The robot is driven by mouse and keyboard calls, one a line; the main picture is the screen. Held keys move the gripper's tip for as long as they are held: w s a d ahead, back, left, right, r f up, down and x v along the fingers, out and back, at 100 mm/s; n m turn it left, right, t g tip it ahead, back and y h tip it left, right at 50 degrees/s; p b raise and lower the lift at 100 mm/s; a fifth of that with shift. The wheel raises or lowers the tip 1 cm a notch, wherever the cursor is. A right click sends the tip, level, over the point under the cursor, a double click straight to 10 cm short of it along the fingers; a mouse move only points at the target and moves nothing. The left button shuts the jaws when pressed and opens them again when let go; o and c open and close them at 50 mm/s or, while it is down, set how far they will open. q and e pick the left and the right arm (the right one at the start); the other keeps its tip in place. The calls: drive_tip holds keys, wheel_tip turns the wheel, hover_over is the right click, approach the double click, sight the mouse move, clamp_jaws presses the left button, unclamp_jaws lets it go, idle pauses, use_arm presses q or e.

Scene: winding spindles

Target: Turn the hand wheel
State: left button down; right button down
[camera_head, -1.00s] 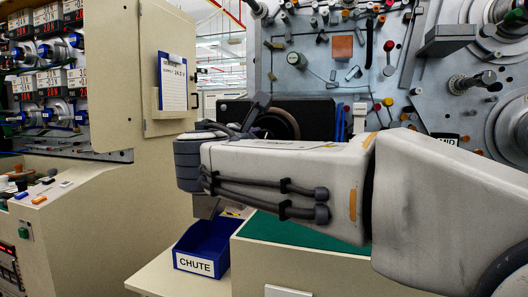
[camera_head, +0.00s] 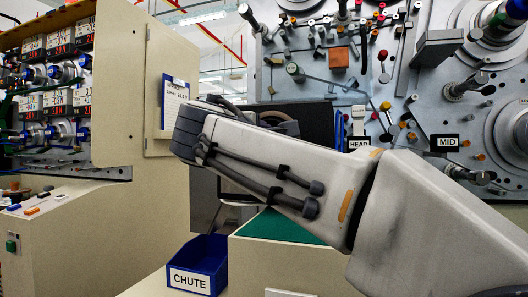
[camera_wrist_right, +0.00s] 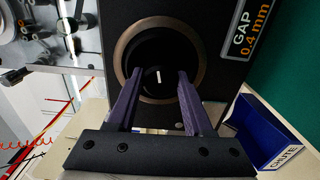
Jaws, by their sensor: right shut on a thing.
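The hand wheel (camera_wrist_right: 158,50) is a dark round knob with a short white mark, inside a brownish ring on a black box face. In the right wrist view the purple fingers of my right gripper (camera_wrist_right: 160,73) lie on either side of the knob, shut on it. The white mark stands nearly upright in that view. In the head view my right forearm hides the gripper and most of the wheel. The black box (camera_head: 312,112) shows partly behind the forearm. My left gripper is in neither view.
A blue bin labelled CHUTE (camera_head: 200,258) stands below the forearm, beside a cream block with a green top (camera_head: 275,226). A machine panel with spindles (camera_head: 410,80) fills the back right. A cream cabinet (camera_head: 115,90) stands at the left.

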drive_tip(key=shift+f+m+b, duration=0.1)
drive_tip(key=shift+m+b, duration=1.2)
drive_tip(key=shift+m, duration=1.3)
drive_tip(key=shift+m, duration=0.3)
drive_tip(key=shift+c, duration=1.5)
unclamp_jaws()
drive_tip(key=shift+s+a, duration=0.1)
drive_tip(key=v, duration=1)
drive_tip(key=shift+s, duration=0.15)
